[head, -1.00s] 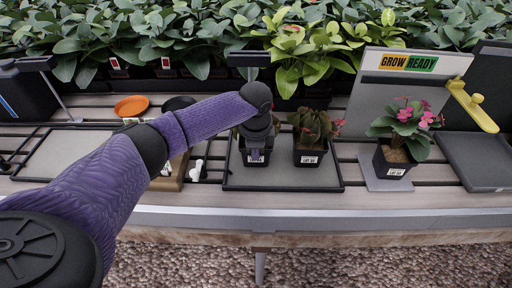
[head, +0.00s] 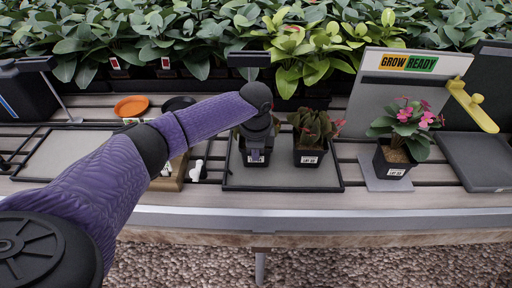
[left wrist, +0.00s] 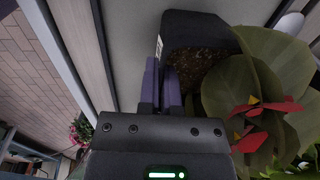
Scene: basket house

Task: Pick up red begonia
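My left gripper (left wrist: 161,88) reaches down to a dark square pot (left wrist: 195,35) in the left wrist view. One purple finger is outside the pot's wall and the other overlaps its soil. They stand close together, with the rim seemingly between them. Broad green leaves and red flowers (left wrist: 265,110) with yellow centres spread right of the fingers, apparently from this pot. In the head view the pot (head: 255,159) stands on a grey tray (head: 290,185); my left gripper (head: 255,150) and arm hide most of its plant. My right gripper is in neither view.
A brownish-leaved potted plant (head: 312,130) stands close on the right on the same tray. A pink-flowered plant (head: 402,130) stands on a grey pad (head: 382,181) before the GROW READY board (head: 410,62). An empty dark tray (head: 475,160) lies far right.

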